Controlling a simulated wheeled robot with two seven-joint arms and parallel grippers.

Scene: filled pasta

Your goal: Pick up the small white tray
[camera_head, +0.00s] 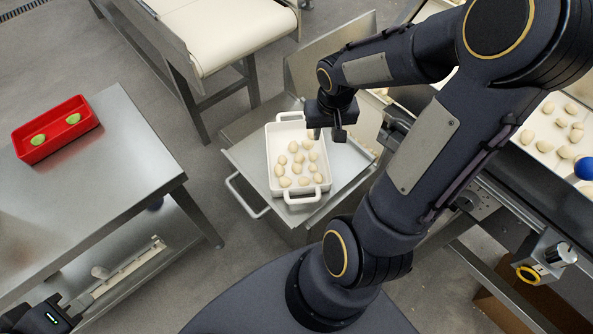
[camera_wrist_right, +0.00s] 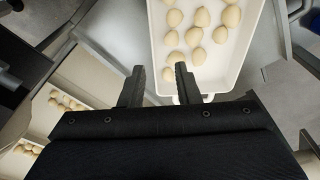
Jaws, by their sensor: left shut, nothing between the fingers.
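The small white tray (camera_head: 271,165) has a loop handle at each end and holds several pale pasta pieces. It stands on a metal surface in the middle of the head view. The right wrist view shows the tray (camera_wrist_right: 157,62) from above. My right gripper (camera_head: 326,134) is over its far end, near the far handle. My left gripper (camera_head: 52,308) is at the lower left, far from the tray, shut and empty.
A red tray (camera_head: 52,148) with two green pieces sits on the steel table (camera_head: 110,165) at left. A cream conveyor (camera_head: 235,35) stands at the back. More pasta lies on a white surface (camera_head: 545,150) at right, beside a blue ball (camera_head: 584,168). My right arm crosses the right side.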

